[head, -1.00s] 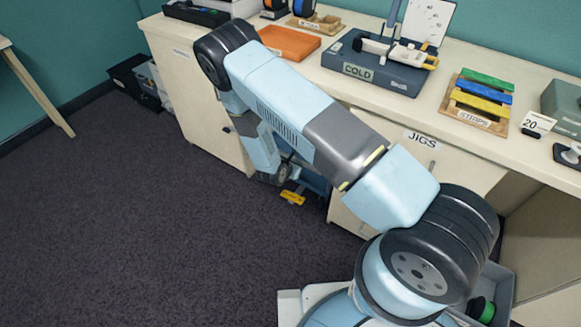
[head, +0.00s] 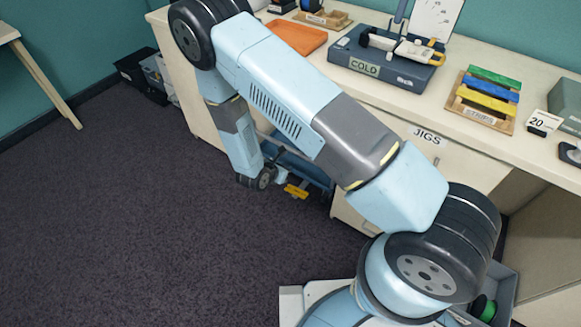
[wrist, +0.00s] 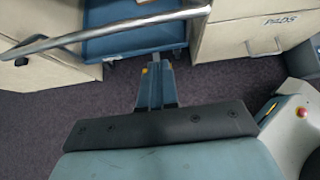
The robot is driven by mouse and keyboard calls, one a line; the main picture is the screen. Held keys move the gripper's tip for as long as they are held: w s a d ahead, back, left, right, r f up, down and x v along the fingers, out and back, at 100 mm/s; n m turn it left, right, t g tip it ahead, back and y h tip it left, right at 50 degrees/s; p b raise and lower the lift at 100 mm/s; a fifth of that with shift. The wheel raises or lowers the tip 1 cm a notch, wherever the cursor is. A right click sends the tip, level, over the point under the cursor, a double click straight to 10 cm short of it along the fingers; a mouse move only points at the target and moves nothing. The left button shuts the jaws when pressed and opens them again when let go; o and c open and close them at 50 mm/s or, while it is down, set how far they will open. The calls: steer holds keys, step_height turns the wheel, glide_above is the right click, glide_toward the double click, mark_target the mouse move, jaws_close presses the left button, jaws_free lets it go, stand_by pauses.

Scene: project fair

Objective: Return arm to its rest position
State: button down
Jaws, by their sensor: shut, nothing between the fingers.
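My arm crosses the head view from the lower right, rises to an elbow at the upper left, and its forearm hangs down in front of the cabinets. In the wrist view my gripper (wrist: 155,84) is shut and empty, its narrow fingers pointing toward a blue cart (wrist: 125,40) in the gap between cabinets. In the head view the fingers are too small to make out clearly at the forearm's lower end. The arm is bent and stretched out, not folded.
A metal bar (wrist: 110,32) crosses close in the wrist view. The worktop holds an orange tray (head: 297,37), a device marked COLD (head: 385,60) and a strips rack (head: 487,98). Dark carpet (head: 120,230) at left is clear.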

steer(key=shift+s+a+r, duration=0.2)
steer(key=shift+s, duration=0.05)
steer(key=shift+r, duration=0.1)
steer(key=w+d+r+m+g, duration=0.15)
steer(key=d+r+m, duration=0.35)
steer(key=r, duration=0.6)
steer(key=d+r+m+g+h, duration=0.15)
steer(key=d+r+m, duration=0.35)
steer(key=r, duration=0.6)
steer(key=d+r+m+g, duration=0.2)
steer(key=d+r+m, duration=0.3)
steer(key=r, duration=0.6)
steer(key=s+d+r+m+t+y, duration=0.1)
steer(key=s+d+r+m+y, duration=0.3)
steer(key=s+r, duration=0.7)
steer(key=s+d+r+m+t+y, duration=0.1)
steer(key=s+d+r+m+y, duration=0.2)
steer(key=s+r+m, duration=0.6)
steer(key=s+d+r, duration=0.1)
steer(key=s+r, duration=0.2)
steer(key=s, duration=0.1)
steer(key=shift+r+m+y, duration=0.3)
steer(key=shift+y, duration=0.05)
